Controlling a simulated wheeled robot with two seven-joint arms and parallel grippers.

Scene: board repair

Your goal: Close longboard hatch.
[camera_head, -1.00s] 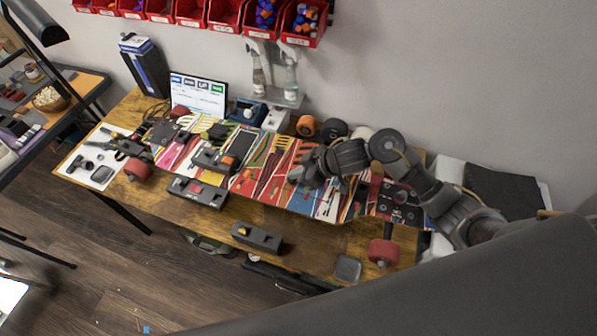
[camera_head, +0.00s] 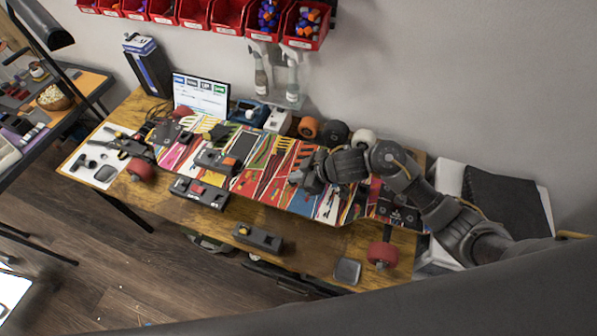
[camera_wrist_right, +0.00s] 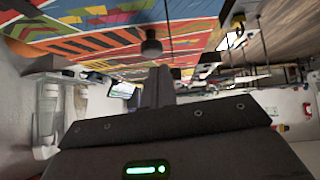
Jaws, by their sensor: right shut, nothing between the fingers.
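My left gripper is not in view.
Two dark holders (camera_head: 199,192) and (camera_head: 257,238) sit along the bench's front edge. A tablet screen (camera_head: 201,95), loose wheels (camera_head: 308,128) and spray bottles (camera_head: 292,82) are behind the board. Red bins (camera_head: 306,26) hang on the wall.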

